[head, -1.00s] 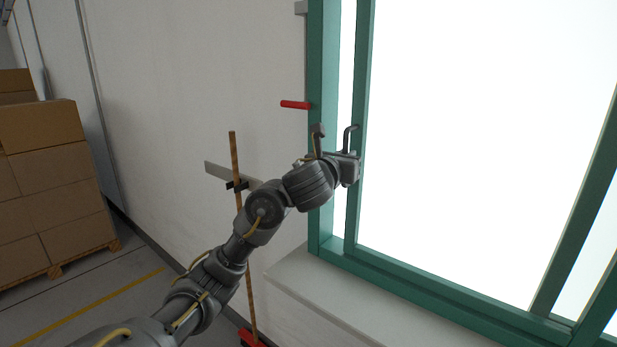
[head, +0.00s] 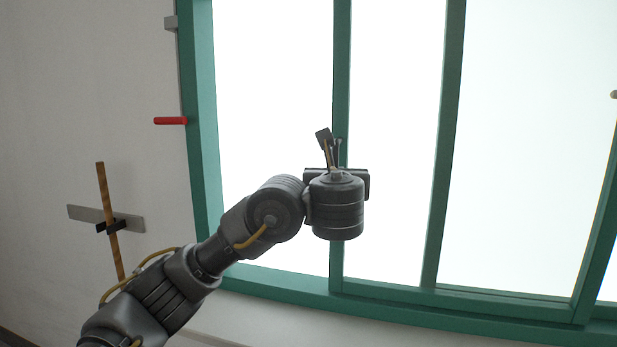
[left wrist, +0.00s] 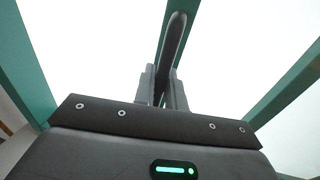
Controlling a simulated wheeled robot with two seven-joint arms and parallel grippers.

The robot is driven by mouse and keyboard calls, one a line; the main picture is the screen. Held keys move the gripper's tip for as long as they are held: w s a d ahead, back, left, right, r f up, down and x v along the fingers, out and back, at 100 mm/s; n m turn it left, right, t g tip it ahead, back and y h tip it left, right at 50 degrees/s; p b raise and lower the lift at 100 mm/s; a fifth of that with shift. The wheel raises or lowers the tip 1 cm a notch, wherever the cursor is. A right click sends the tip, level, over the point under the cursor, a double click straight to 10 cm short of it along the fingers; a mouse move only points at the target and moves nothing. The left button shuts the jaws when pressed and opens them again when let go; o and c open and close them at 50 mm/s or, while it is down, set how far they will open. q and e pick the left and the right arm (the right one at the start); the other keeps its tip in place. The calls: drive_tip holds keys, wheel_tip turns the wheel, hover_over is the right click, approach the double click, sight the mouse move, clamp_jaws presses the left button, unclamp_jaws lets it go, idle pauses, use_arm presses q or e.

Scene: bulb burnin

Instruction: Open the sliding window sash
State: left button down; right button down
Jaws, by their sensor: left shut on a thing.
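The window sash has green bars; its left upright bar (head: 341,80) stands well clear of the green left jamb (head: 203,130), with a wide bright gap between them. A dark curved handle (left wrist: 174,45) shows in the left wrist view, between my left gripper's (left wrist: 163,88) fingers, in front of a green bar. In the head view my left gripper (head: 330,150) is at the sash's left bar, fingers pointing up, shut on the handle. The handle itself is mostly hidden there. My right gripper is in neither view.
A red lever (head: 170,121) sticks out left of the jamb. A wooden pole (head: 108,215) stands by the wall at a grey plate (head: 88,214). Another green upright (head: 446,130) stands right of my gripper. A pale sill (head: 250,325) runs below the window.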

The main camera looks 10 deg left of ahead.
use_arm(q)
drive_tip(key=shift+s+d, duration=0.1)
drive_tip(key=shift+d, duration=0.65)
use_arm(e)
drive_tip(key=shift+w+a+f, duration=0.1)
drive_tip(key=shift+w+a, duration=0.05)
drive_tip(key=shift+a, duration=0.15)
use_arm(q)
drive_tip(key=c, duration=1.6)
unclamp_jaws()
drive_tip(key=shift+o, duration=0.2)
drive_tip(key=s+b, duration=0.1)
drive_tip(key=s, duration=0.9)
drive_tip(key=shift+s+d, duration=0.3)
drive_tip(key=shift+s, duration=0.1)
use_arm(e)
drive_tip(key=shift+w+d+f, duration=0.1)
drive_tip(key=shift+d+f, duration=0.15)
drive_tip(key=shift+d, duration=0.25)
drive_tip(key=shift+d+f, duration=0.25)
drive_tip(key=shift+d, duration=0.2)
